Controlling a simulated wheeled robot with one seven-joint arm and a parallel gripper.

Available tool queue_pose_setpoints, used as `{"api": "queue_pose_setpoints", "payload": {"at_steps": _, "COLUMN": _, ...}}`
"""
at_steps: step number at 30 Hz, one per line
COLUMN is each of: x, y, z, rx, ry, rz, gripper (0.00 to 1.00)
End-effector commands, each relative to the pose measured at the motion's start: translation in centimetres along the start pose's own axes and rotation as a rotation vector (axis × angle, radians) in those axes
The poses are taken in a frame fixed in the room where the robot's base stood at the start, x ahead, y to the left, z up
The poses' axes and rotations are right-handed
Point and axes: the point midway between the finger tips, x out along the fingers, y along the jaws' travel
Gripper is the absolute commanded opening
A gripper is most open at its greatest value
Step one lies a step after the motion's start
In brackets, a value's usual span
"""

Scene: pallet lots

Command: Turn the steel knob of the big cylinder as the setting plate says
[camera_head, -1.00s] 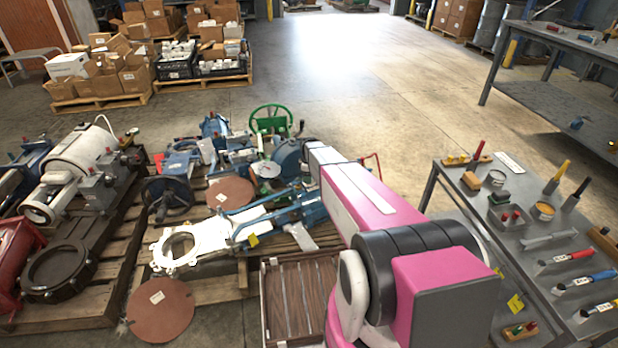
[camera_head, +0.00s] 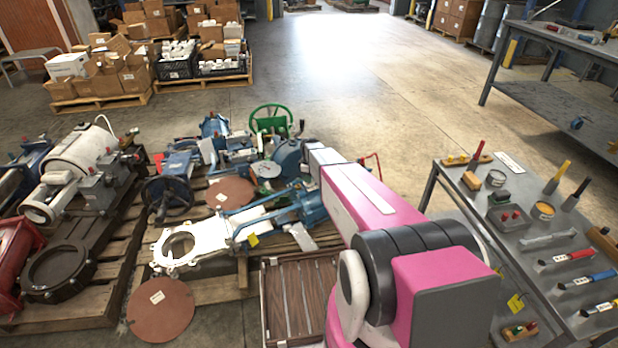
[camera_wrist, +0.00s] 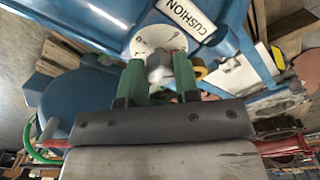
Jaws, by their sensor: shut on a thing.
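In the wrist view, my gripper (camera_wrist: 159,76) has its two green fingers closed on the steel knob (camera_wrist: 159,66). The knob stands in front of a round white dial (camera_wrist: 152,38) with small dark marks; the fingers and knob cover its lower part. A white plate reading CUSHION (camera_wrist: 188,20) is beside the dial on a blue body (camera_wrist: 232,45). In the head view, a blue cylinder (camera_head: 312,207) joined to a white ring-ended valve lies on a pallet. My arm hides the gripper and knob there. I cannot read a setting value.
A yellow ring (camera_wrist: 201,70) is close to the right finger. Other machinery crowds the pallets, including a green handwheel (camera_head: 270,119) and a brown disc (camera_head: 160,310). A grey table (camera_head: 530,225) with tools stands right of my arm.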

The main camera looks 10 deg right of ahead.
Motion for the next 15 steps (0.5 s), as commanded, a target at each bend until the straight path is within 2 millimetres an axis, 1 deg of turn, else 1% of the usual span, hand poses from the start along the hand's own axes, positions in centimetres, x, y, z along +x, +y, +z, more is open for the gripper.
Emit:
{"api": "queue_pose_setpoints", "payload": {"at_steps": 5, "x": -0.04, "y": -0.04, "z": 0.02, "rx": 0.126, "ry": 0.004, "rz": 0.008, "gripper": 0.06}}
{"api": "queue_pose_setpoints", "payload": {"at_steps": 15, "x": -0.04, "y": -0.10, "z": 0.02, "rx": 0.444, "ry": 0.014, "rz": 0.026, "gripper": 0.06}}
